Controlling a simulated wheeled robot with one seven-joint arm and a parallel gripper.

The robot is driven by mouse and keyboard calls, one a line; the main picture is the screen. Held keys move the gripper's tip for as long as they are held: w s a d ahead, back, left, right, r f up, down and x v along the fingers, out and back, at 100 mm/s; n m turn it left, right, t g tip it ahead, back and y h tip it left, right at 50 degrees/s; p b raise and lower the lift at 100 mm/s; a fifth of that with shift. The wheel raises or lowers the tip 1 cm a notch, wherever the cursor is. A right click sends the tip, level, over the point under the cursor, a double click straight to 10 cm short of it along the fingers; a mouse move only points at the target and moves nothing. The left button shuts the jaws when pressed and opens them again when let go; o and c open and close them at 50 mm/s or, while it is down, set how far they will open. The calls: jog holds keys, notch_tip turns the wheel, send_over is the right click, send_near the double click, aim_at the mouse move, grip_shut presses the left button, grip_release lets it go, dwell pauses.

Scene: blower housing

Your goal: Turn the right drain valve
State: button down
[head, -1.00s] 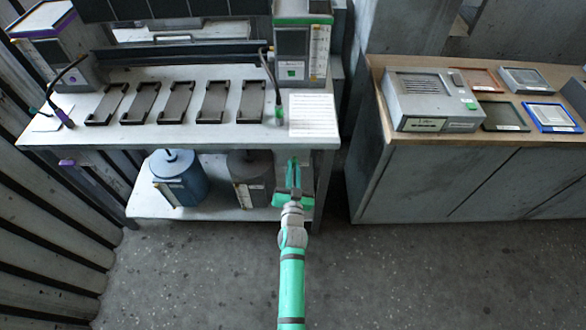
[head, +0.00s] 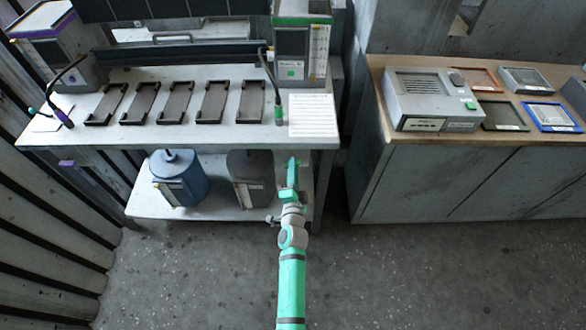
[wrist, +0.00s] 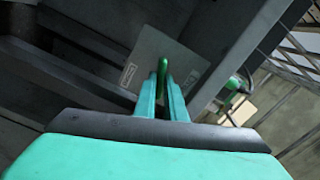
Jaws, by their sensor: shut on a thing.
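My gripper (head: 291,172) reaches under the front right part of the workbench (head: 225,142), and its palm is seen nearly edge-on. In the wrist view the two teal fingers (wrist: 162,98) are closed on a thin green handle (wrist: 162,68), which I take to be the right drain valve. The handle stands upright between the fingertips in front of a pale plate with a small label (wrist: 128,75). The fingers and arm hide most of the valve in the head view. A purple part (head: 66,163) sticks out below the bench's left end.
A blue canister (head: 180,180) and a dark grey canister (head: 250,180) stand on the lower shelf, left of my gripper. A green-tipped hose (head: 279,115) rests on the bench top. A wooden-topped cabinet (head: 440,180) stands to the right. The floor in front is clear.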

jog(key=shift+m, duration=2)
jog(key=c, duration=1.8)
grip_release()
jog(key=shift+w, duration=0.1)
jog(key=shift+f, duration=0.1)
jog(key=shift+d, duration=0.1)
jog(key=s, duration=1.1)
